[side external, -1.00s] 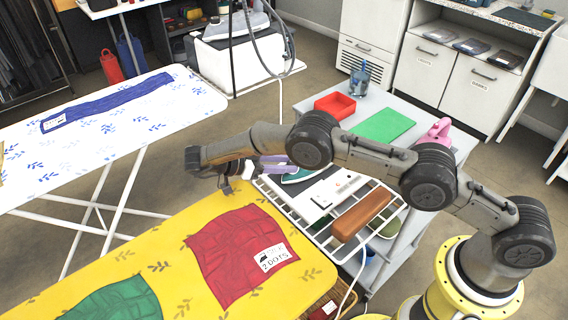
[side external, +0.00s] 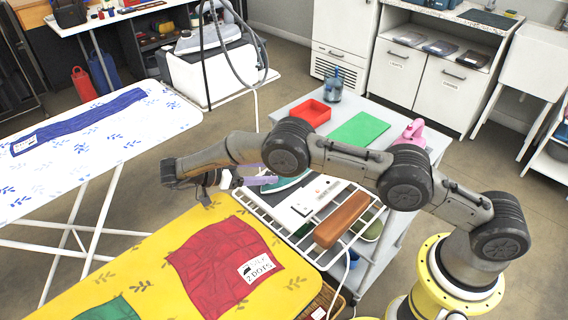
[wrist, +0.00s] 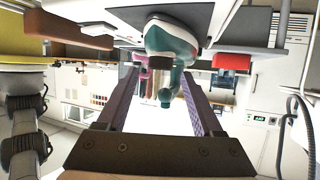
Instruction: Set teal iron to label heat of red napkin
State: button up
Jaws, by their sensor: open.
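The teal iron (side external: 292,181) rests on the white wire rack of the grey trolley; my arm hides part of it in the side view. In the wrist view the teal iron (wrist: 172,42) shows beyond and partly between my fingers. My gripper (side external: 262,177) is open and empty, its lilac fingers beside the iron. In the wrist view my gripper (wrist: 165,75) has its fingers apart. I cannot tell whether they touch the iron. The red napkin (side external: 210,270) lies on the yellow ironing board, with a white label (side external: 257,267) showing two dots. The iron's heat setting is not readable.
A white panel (side external: 314,196) and a brown block (side external: 341,220) lie on the rack. A red tray (side external: 312,112), green mat (side external: 360,129), blue bottle (side external: 333,88) and pink iron (side external: 413,133) stand on the trolley. A green cloth (side external: 108,309) lies on the yellow board.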

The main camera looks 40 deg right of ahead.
notch_tip(320, 180, up, 3)
jog(key=shift+s+f, duration=0.1)
jog(key=s+d+r, duration=0.2)
jog(key=s+r, duration=0.7)
jog(key=s, duration=0.4)
jog(key=shift+s+d+r, duration=0.25)
jog(key=shift+s+d, duration=0.05)
